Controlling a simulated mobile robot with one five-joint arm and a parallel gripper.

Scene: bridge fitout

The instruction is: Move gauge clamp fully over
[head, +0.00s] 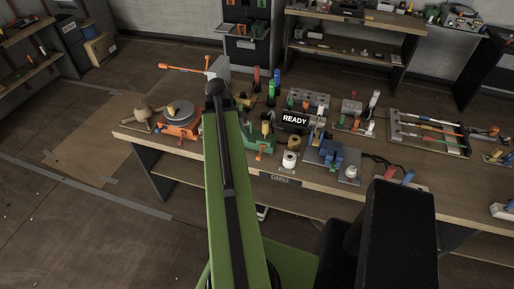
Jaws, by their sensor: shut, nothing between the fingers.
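My arm reaches up the picture over the bench, and its end carries my gripper (217,70), a pale grey block beyond the dark wrist. Its fingertips are not clear, but it looks shut and holds nothing I can make out. A thin orange bar (182,69) shows just left of it; I cannot tell what it belongs to. No part is clearly labelled as the gauge clamp. A blue clamp-like fixture (326,152) sits on a grey plate right of my arm, and a small fixture with a pale upright lever (373,103) stands behind it. My gripper is apart from both.
The wooden bench (400,172) is crowded. An orange turntable-like fixture (180,122) stands at its left end, a black READY display (295,120) mid-bench, and a tool tray (400,140) to the right. Shelves stand behind. The floor at left is open.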

